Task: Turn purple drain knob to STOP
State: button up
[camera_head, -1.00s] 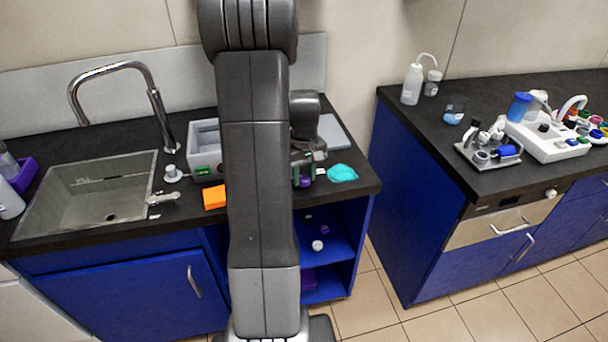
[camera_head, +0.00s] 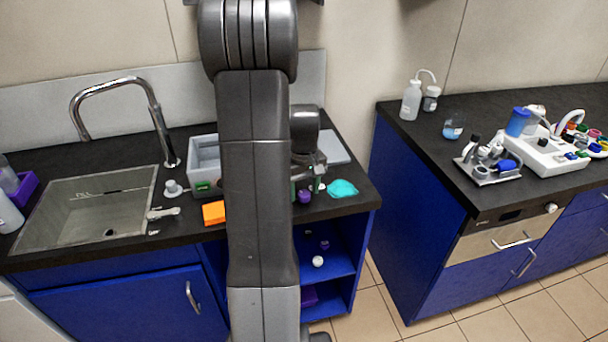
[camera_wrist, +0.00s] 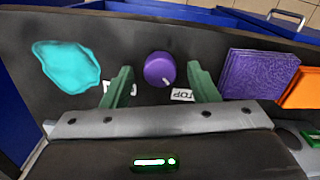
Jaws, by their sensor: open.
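The purple drain knob (camera_wrist: 161,70) sits on the dark counter, in the upper middle of the wrist view. A short white mark on it points down and right in that view, toward a white label (camera_wrist: 182,95) whose visible letters read "TOP", upside down. Another label is mostly hidden behind the left finger. My gripper (camera_wrist: 160,82) is open, with one green finger on each side of the knob and visible gaps between. In the head view the knob (camera_head: 305,196) shows below my gripper (camera_head: 305,184), near the counter's front edge.
A teal cloth (camera_head: 343,188) lies right of the knob. A purple textured pad (camera_wrist: 258,73) and an orange block (camera_head: 213,213) lie on its other side. A grey bin (camera_head: 203,152) and sink (camera_head: 90,210) are farther left. Open blue shelves (camera_head: 326,262) are below.

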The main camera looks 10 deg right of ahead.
aim_at(304, 193)
notch_tip(304, 193, up, 13)
jog(key=shift+r, duration=0.15)
dwell(0.4)
notch_tip(304, 193, down, 14)
jog(key=shift+r, duration=0.1)
dwell(0.4)
